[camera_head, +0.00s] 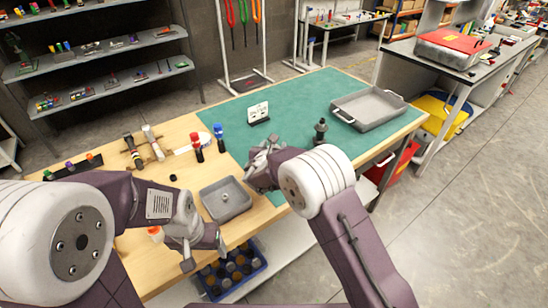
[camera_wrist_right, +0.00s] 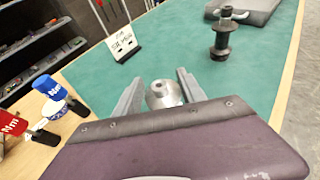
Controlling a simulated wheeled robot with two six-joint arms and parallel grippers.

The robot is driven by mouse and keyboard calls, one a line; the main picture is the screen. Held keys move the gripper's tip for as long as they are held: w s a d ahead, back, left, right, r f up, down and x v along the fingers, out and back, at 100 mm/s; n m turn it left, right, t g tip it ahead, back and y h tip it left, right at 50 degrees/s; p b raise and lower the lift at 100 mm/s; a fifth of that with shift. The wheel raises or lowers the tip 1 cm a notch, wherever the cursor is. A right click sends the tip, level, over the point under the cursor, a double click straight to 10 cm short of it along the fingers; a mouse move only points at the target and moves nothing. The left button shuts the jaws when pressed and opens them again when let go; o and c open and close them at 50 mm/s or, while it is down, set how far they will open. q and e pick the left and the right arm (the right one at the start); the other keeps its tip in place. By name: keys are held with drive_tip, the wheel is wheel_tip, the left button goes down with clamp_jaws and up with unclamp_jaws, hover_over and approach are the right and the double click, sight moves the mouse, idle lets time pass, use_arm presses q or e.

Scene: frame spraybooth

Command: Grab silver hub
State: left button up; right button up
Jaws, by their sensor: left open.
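A silver hub (camera_wrist_right: 163,95), a short metal cylinder with a centre hole, sits between the two fingers of my right gripper (camera_wrist_right: 162,88) in the right wrist view. The fingers flank it closely; I cannot tell whether they grip it. In the head view my right gripper (camera_head: 264,160) is over the near edge of the green mat, and its own arm partly hides it. My left gripper (camera_head: 205,252) is open and empty, near the table's front edge, in front of the grey tray (camera_head: 241,208). A small metal piece (camera_head: 225,197) lies in that tray.
A dark spool-shaped part (camera_head: 320,132) stands on the green mat (camera_head: 290,110), and shows in the wrist view (camera_wrist_right: 222,35). A sign card (camera_head: 258,113), red tool (camera_head: 196,146) and blue tool (camera_head: 219,138) stand nearby. A large grey tray (camera_head: 345,117) is at back right.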

drive_tip(key=c, duration=0.5)
use_arm(q)
drive_tip(key=shift+w+f, duration=0.15)
drive_tip(key=shift+w, duration=0.2)
use_arm(e)
drive_tip(key=shift+w+f, duration=0.35)
drive_tip(key=shift+w, duration=0.05)
clamp_jaws()
drive_tip(key=shift+s, duration=0.15)
use_arm(q)
wheel_tip(320, 180, up, 3)
drive_tip(key=p, duration=0.3)
use_arm(e)
wheel_tip(320, 180, up, 5)
drive_tip(key=shift+f, duration=0.15)
use_arm(q)
drive_tip(key=shift+f+b, duration=0.85)
use_arm(e)
drive_tip(key=shift+s+d, duration=0.35)
drive_tip(key=shift+d, duration=0.5)
use_arm(q)
drive_tip(key=shift+f+b, duration=0.75)
drive_tip(key=shift+b, duration=0.05)
use_arm(e)
drive_tip(key=s+d+r, duration=0.5)
drive_tip(key=d+r, duration=0.1)
drive_tip(key=d, duration=0.2)
drive_tip(key=shift+s+r, duration=0.2)
